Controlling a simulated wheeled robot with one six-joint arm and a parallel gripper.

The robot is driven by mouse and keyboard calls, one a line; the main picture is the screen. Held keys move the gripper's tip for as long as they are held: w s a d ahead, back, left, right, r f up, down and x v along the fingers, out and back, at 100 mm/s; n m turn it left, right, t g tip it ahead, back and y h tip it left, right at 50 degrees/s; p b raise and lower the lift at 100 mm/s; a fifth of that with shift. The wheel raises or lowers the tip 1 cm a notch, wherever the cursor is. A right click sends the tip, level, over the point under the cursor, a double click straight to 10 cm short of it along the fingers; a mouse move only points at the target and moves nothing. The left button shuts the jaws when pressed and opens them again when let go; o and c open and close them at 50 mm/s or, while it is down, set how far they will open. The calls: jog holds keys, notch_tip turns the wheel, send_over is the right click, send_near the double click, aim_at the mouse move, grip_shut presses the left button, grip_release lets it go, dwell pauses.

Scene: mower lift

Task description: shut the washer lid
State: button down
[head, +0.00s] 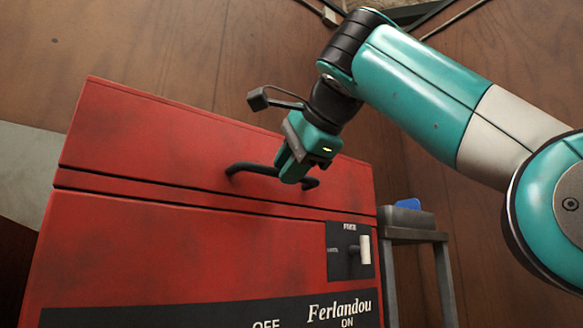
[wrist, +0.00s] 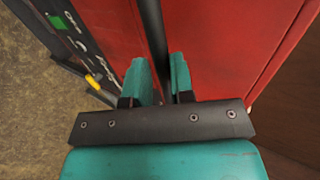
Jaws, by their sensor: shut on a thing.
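The washer is a red, scuffed cabinet (head: 180,245). Its red lid (head: 140,140) forms the upper part, divided from the front by a dark seam. I cannot tell whether a small gap remains there. A black bar handle (head: 243,168) sticks out from the lid. My gripper (head: 292,176) is shut on this handle near its right part and hides some of it. In the wrist view, the dark handle (wrist: 154,32) runs between the two teal fingers of my gripper (wrist: 161,70), with red panel on both sides.
A black switch plate (head: 337,262) with a white lever (head: 366,250) sits on the washer's front, above a dark "Ferlandou" strip (head: 210,318). A grey stand (head: 415,236) with a blue item (head: 408,203) is close on the right. The wooden surface behind the washer is mostly clear.

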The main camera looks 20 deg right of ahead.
jog(key=shift+w+a+f+g, duration=0.1)
jog(key=shift+a+f+g, duration=0.05)
jog(key=shift+f, duration=0.35)
jog(key=shift+w+a+f+g, duration=0.1)
jog(key=shift+f+g, duration=0.05)
jog(key=shift+f, duration=0.3)
jog(key=c, duration=1.1)
grip_release()
jog(key=shift+r, duration=0.1)
jog(key=s+r+p, duration=0.5)
jog(key=r+p, duration=0.2)
jog(key=r, duration=0.2)
jog(key=s+d+p, duration=0.4)
jog(key=s+p, duration=0.2)
jog(key=s, duration=0.2)
jog(key=shift+s+r, duration=0.35)
jog(key=shift+r, duration=0.05)
